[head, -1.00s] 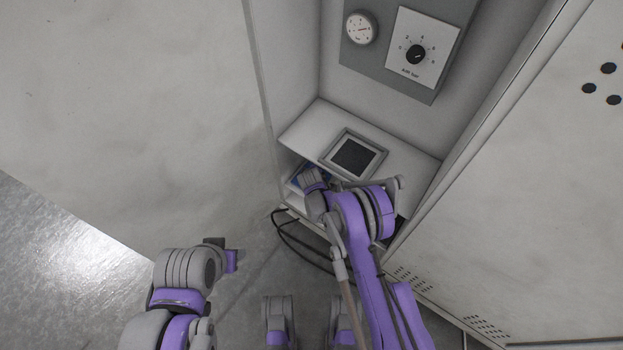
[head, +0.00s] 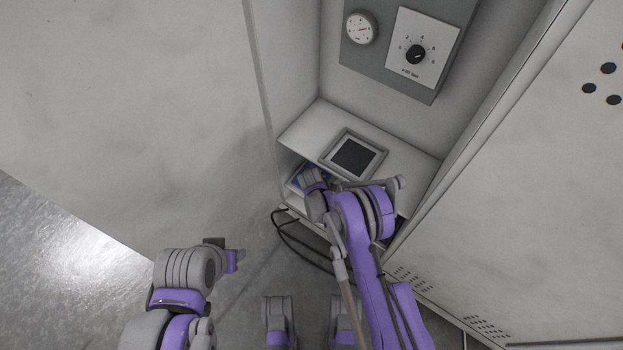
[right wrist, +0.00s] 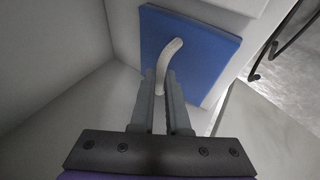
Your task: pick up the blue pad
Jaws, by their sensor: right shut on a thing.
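The blue pad (right wrist: 207,52) is a flat blue square with a pale curved handle (right wrist: 170,52) on its face in the right wrist view. In the head view only a small blue part of the pad (head: 296,177) shows, under the shelf and beside my right gripper (head: 312,181). In the right wrist view the fingers of my right gripper (right wrist: 161,88) are shut on the pad's handle. My left gripper (head: 232,260) is over the floor at the lower left, away from the pad; its finger opening cannot be made out.
A white shelf (head: 405,172) with a grey-framed dark panel (head: 353,157) lies just above the pad's compartment. Cabinet walls close in on both sides. A black cable (head: 290,240) hangs by the lower edge. The floor (head: 70,260) at the left is free.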

